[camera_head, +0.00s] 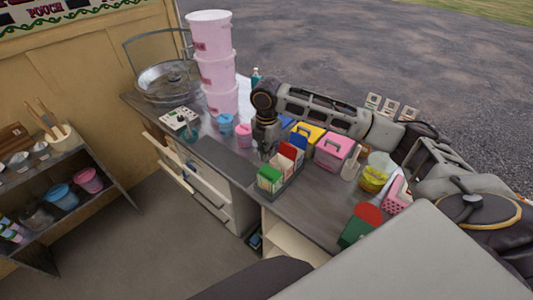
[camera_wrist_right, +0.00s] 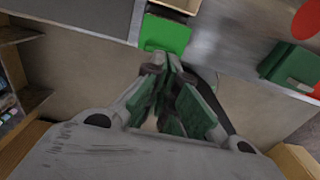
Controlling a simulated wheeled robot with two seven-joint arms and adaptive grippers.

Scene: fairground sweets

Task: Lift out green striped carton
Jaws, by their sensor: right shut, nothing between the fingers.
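The green striped carton (camera_head: 269,180) stands at the front left end of a dark tray (camera_head: 290,184) on the counter. White and red cartons stand behind it in the same tray. In the right wrist view, the green top of the carton (camera_wrist_right: 165,34) lies just beyond the fingertips. My right gripper (camera_head: 266,154) points down above the tray, apart from the carton. Its fingers (camera_wrist_right: 166,66) are shut with nothing between them. The carton's lower part is hidden by the tray. My left gripper is not in view.
Pink (camera_head: 334,152) and yellow (camera_head: 308,134) boxes stand behind the tray. Stacked pink tubs (camera_head: 216,66) and blue and pink cups are at the back left. The counter between tray and green box is clear.

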